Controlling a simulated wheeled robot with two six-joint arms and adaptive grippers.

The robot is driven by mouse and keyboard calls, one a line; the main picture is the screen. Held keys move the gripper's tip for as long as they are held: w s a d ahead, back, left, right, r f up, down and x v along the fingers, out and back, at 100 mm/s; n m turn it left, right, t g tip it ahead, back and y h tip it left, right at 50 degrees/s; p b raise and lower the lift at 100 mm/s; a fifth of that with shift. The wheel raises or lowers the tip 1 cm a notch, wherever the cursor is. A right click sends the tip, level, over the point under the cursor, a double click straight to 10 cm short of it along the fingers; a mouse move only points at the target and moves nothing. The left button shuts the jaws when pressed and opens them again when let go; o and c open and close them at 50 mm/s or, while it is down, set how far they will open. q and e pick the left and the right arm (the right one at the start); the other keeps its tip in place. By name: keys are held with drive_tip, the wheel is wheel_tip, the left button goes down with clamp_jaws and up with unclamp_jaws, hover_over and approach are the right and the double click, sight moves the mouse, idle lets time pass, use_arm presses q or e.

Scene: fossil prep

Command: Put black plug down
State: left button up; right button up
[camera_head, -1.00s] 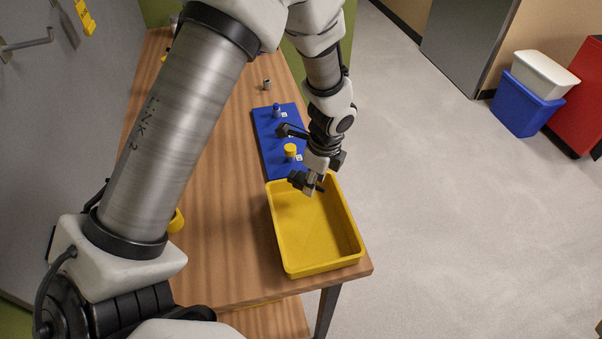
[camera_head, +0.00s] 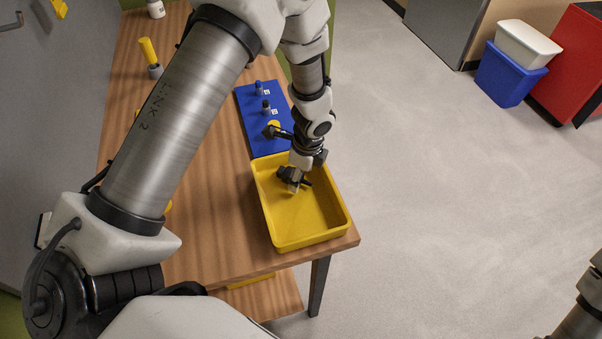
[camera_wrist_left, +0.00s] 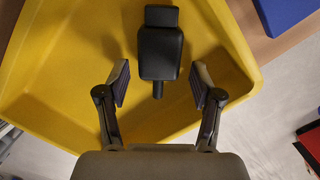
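The black plug (camera_wrist_left: 160,52) lies in the yellow tray, seen in the left wrist view as a dark block with a thin pin. My left gripper (camera_wrist_left: 161,82) is open, with its two fingers on either side of the plug's pin end and a visible gap to each. In the head view my left gripper (camera_head: 293,180) is inside the far part of the yellow tray (camera_head: 338,213). The plug cannot be made out clearly there. My right gripper is out of view; only part of that arm shows at the lower right.
A blue board (camera_head: 247,104) beyond the tray holds a blue-topped piece (camera_head: 259,87), a dark-topped piece (camera_head: 266,107) and a yellow-topped piece (camera_head: 274,125). A yellow-handled item (camera_head: 148,52) stands at the far left of the wooden table (camera_head: 225,215).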

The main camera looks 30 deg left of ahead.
sight(307, 181)
use_arm(q)
wheel_tip(307, 181, up, 12)
drive_tip(key=d+b, duration=0.1)
drive_tip(key=shift+d+r, duration=0.2)
drive_tip(key=shift+d, duration=0.15)
